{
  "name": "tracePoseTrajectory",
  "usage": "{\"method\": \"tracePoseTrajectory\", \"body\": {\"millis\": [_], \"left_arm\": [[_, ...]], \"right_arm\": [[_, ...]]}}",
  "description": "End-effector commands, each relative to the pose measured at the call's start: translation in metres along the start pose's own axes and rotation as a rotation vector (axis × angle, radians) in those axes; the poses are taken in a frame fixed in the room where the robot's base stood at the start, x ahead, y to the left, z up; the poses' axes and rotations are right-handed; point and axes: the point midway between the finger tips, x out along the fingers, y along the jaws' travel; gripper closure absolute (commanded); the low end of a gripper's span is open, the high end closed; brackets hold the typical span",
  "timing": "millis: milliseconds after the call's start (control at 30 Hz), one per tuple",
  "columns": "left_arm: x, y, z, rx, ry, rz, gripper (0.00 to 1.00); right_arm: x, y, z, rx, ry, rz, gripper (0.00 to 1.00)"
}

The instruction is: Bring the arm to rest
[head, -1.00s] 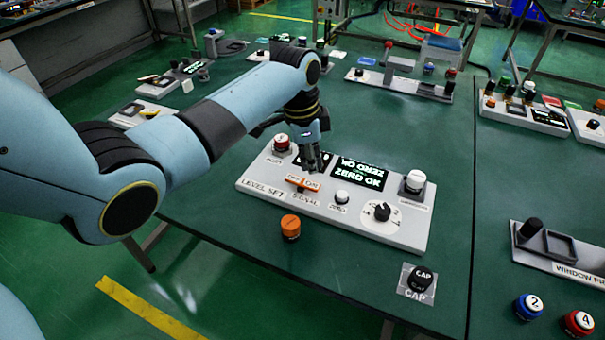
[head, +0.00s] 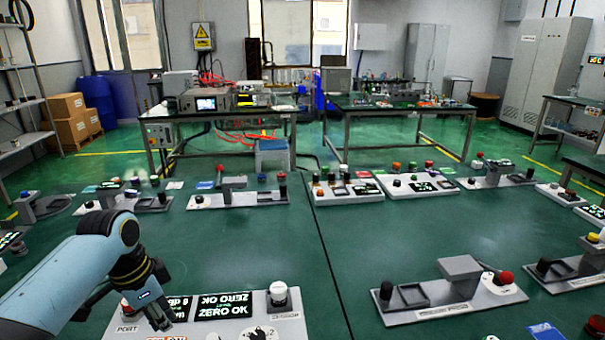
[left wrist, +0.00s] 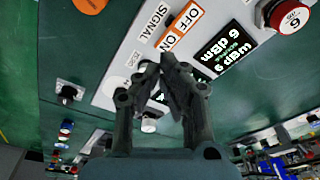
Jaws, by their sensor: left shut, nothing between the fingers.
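My left arm comes in from the left in the head view. Its gripper (head: 163,314) is low over the left part of the white generator panel (head: 220,331), beside the displays. In the left wrist view the left gripper's fingers (left wrist: 172,64) are closed together and empty, pointing at the panel (left wrist: 122,58) near its orange OFF/ON switch (left wrist: 180,28). The fingers partly hide a white button (left wrist: 149,123). The panel's display (head: 224,306) reads ZERO OK; in the wrist view the other display (left wrist: 228,53) shows 6 dBm. Whether the fingers touch the panel cannot be told. My right gripper is not in view.
A white-topped knob (head: 278,292) stands at the panel's right. Another grey device (head: 447,292) is at right, with several devices farther back. The green tabletop (head: 260,240) between them is clear.

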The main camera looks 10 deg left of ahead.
Motion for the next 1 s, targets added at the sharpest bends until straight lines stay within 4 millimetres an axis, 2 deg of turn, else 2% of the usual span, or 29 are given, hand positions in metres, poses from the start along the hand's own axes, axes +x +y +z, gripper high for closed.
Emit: {"method": "tracePoseTrajectory", "body": {"millis": [100, 200, 400, 600, 900, 1000], "left_arm": [[-0.003, 0.040, 0.028, -0.096, -0.005, -0.043, 1.00], [-0.019, 0.077, 0.055, -0.214, 0.006, -0.096, 1.00], [-0.057, 0.128, 0.089, -0.393, 0.041, -0.162, 1.00], [-0.092, 0.160, 0.112, -0.520, 0.076, -0.202, 1.00], [-0.140, 0.193, 0.137, -0.668, 0.123, -0.240, 1.00], [-0.108, 0.186, 0.137, -0.670, 0.111, -0.236, 1.00]], "right_arm": [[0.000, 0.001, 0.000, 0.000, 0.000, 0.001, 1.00], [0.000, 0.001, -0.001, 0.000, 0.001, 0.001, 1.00], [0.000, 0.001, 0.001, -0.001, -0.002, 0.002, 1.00], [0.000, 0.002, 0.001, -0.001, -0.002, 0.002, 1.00], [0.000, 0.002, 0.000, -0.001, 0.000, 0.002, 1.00], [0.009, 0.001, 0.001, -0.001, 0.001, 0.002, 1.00]]}}
